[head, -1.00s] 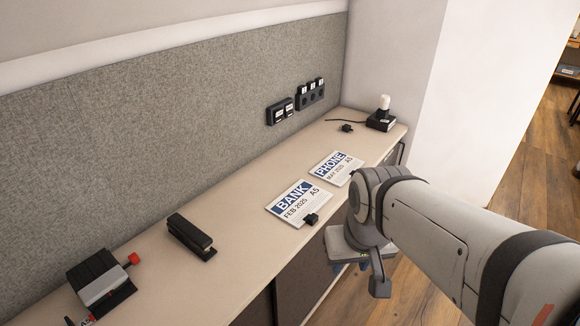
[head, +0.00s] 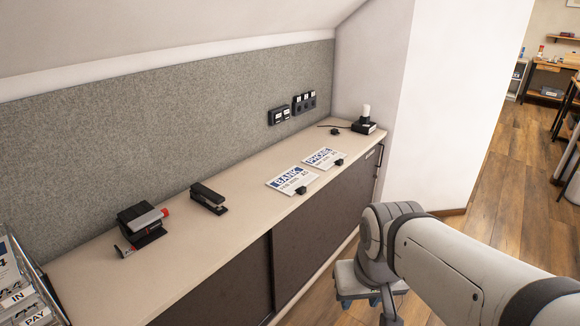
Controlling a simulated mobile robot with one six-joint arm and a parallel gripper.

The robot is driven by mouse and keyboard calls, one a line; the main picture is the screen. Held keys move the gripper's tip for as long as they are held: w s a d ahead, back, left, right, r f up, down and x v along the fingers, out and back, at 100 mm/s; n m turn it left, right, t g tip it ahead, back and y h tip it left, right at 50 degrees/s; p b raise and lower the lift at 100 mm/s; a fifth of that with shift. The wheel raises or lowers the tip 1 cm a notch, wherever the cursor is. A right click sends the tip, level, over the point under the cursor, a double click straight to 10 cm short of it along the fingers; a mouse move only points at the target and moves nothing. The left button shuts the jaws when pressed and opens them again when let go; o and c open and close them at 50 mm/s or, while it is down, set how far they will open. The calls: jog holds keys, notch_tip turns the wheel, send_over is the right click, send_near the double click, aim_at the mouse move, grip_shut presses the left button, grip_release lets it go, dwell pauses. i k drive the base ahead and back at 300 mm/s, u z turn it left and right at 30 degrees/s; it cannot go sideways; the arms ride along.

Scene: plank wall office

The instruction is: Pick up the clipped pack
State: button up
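Two white paper packs with blue header bands lie flat on the long cabinet top. The BANK pack (head: 291,181) is nearer and has a black clip (head: 301,190) at its front edge. The PHONE pack (head: 322,157) lies just beyond it and has a black clip (head: 339,162) at its front right edge. Both lie apart from my gripper (head: 360,300), which is low in front of the cabinet, over the floor. My arm partly hides the gripper, and its finger opening cannot be made out.
The cabinet top (head: 235,225) also holds a black stapler (head: 208,198), a black-and-grey device with a red knob (head: 142,224), and a black base with a white top (head: 364,123). A wire tray (head: 28,285) labelled IN and PAY stands at the left. Wooden floor (head: 480,225) is open at right.

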aim_at(295, 180)
jog(key=z, duration=0.65)
jog(key=i, duration=2.15)
jog(key=u, duration=0.5)
jog(key=k, duration=0.9)
jog(key=u, duration=0.15)
jog(key=i, duration=0.9)
jog(key=z, duration=0.05)
